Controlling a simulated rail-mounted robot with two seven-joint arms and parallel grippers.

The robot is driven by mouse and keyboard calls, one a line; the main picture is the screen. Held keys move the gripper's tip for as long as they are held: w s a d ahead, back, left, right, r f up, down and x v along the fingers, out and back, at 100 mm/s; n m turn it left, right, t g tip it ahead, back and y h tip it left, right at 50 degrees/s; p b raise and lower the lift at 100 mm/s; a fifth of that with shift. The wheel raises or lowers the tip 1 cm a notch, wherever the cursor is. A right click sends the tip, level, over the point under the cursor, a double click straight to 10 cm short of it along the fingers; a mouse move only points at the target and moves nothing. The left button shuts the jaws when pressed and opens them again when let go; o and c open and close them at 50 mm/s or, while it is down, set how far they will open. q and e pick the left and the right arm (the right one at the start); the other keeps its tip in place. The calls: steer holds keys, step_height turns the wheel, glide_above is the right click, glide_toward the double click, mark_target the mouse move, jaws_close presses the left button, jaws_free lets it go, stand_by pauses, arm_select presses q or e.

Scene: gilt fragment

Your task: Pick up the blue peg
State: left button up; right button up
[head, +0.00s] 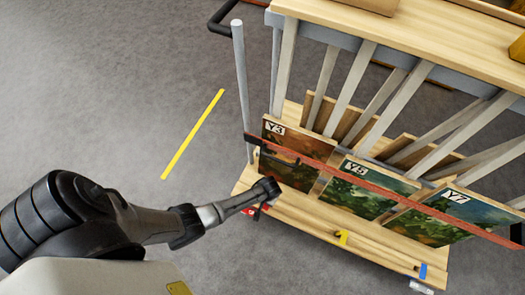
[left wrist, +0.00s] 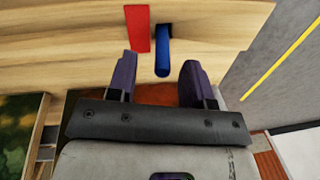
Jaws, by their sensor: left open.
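The blue peg (left wrist: 162,57) sticks out from a pale wooden board beside a red tag (left wrist: 138,28) in the left wrist view. My left gripper (left wrist: 158,68) is open, and the peg shows between and just beyond its two dark fingertips, touching neither finger. In the head view my left gripper (head: 266,196) is at the near left end of the rack's lower wooden ledge, by a red tag (head: 248,211). I cannot make out the peg there; the gripper likely covers it. My right gripper is in neither view.
The rack holds picture panels marked Y3 (head: 290,155), Y5 (head: 365,188) and Y7 (head: 455,210), behind a rust-red bar (head: 390,190). Yellow (head: 343,238) and blue (head: 423,271) tags mark the ledge farther right. Grey floor with a yellow line (head: 193,134) is clear at left.

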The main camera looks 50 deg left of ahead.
arm_select(q)
steer(key=f+b, duration=0.2)
steer(key=f, duration=0.1)
steer(key=f+b, duration=0.1)
steer(key=shift+s+a+f, duration=0.1)
steer(key=shift+a+f, duration=0.15)
steer(key=shift+a, duration=0.15)
steer(key=shift+r, duration=0.1)
jaws_close()
